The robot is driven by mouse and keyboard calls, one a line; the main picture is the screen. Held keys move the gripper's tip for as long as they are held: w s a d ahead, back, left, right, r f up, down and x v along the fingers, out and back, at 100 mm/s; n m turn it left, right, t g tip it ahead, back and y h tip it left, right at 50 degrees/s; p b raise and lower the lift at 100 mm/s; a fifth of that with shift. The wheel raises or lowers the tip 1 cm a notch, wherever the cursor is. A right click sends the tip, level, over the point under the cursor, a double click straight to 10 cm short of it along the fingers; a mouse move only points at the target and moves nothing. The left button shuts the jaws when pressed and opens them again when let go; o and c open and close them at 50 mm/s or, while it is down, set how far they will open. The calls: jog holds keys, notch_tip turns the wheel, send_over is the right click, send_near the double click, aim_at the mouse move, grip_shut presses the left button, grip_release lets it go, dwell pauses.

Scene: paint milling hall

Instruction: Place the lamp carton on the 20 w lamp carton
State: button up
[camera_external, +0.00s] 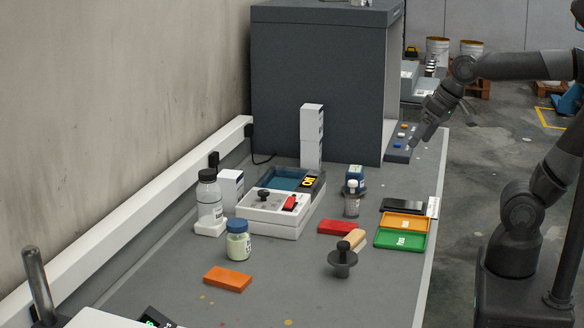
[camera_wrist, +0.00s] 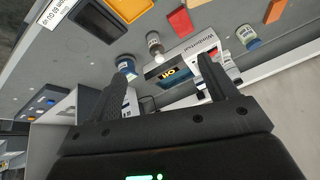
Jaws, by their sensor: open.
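Two white cartons seem to stand one on the other as a tall narrow stack (camera_external: 312,137) against the front of the dark cabinet, with print on the side. Another white carton (camera_external: 231,187) stands behind the capped bottle at left. I cannot read which is the 20 W one. My gripper (camera_external: 416,142) is open and empty, high over the right edge of the bench, well right of the stack. In the wrist view its two fingers (camera_wrist: 160,70) are spread apart, and a white carton with dark print (camera_wrist: 131,106) shows partly behind the left finger.
A white tray unit (camera_external: 270,222) with a red and a black item is mid-bench. A jar (camera_external: 238,240), orange block (camera_external: 228,279), black-knobbed stamp (camera_external: 342,261), red block (camera_external: 337,228) and green tray (camera_external: 401,240) stand around it. The front bench is fairly clear.

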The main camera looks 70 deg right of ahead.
jog(key=s+f+n, duration=0.1)
jog(key=s+f, duration=0.1)
jog(key=s+a+f+n, duration=0.1)
jog(key=s+f+n, duration=0.1)
jog(key=shift+s+a+n, duration=0.15)
jog(key=shift+n, duration=0.15)
